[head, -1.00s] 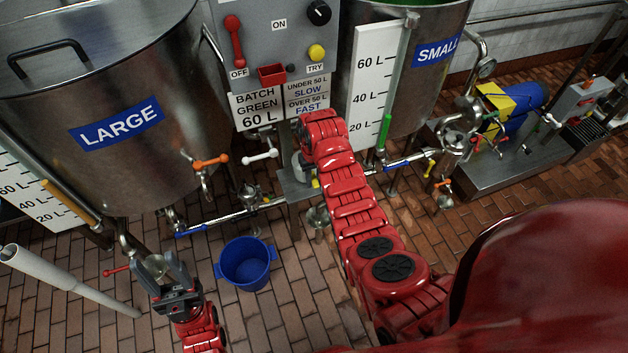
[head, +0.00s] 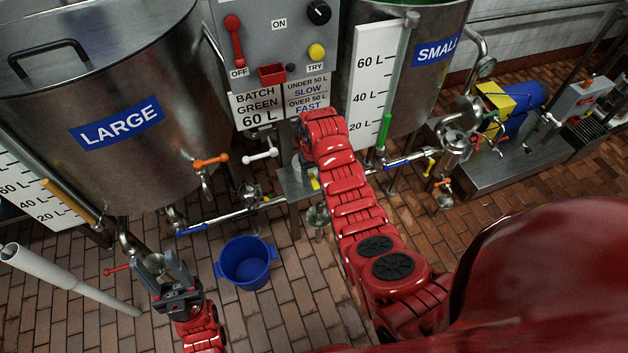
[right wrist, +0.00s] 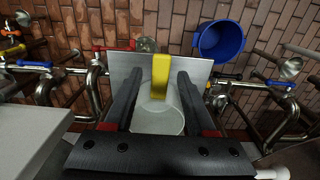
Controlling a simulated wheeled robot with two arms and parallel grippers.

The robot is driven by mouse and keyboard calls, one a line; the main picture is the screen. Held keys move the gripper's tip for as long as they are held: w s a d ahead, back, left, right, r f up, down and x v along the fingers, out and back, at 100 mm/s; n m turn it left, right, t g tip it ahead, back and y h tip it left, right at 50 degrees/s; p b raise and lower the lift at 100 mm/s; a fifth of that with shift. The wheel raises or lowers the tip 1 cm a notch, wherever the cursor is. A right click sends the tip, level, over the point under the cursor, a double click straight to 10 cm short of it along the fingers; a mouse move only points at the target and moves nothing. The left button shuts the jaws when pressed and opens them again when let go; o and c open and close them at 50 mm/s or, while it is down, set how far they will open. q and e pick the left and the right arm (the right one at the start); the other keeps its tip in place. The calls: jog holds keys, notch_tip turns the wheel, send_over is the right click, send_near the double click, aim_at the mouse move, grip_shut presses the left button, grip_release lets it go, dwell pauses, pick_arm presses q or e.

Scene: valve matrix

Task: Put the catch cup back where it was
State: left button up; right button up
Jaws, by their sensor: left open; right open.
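The catch cup (right wrist: 158,117), pale and clear-walled with a yellow handle (right wrist: 160,76), stands at a grey metal shelf (right wrist: 205,71) in the right wrist view. My right gripper (right wrist: 160,82) is open, with one dark finger on each side of the cup and handle. I cannot tell whether the fingers touch it. In the head view my right arm hides most of the cup; a bit of yellow shows by the shelf (head: 290,184).
A blue bucket (head: 247,264) stands on the brick floor below the pipes. The LARGE tank (head: 110,150), control panel (head: 262,50) and SMALL tank (head: 425,75) stand behind. Valve handles, orange (head: 211,160) and white (head: 261,155), stick out near the shelf. A white pole (head: 65,278) is at left.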

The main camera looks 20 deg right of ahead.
notch_tip(320, 180, up, 4)
jog(key=shift+w+f+b, duration=0.15)
jog(key=shift+f+b, duration=0.05)
jog(key=shift+b, duration=0.1)
notch_tip(320, 180, up, 7)
jog(key=p, duration=0.4)
jog(key=shift+s, duration=0.2)
jog(key=shift+f, duration=0.1)
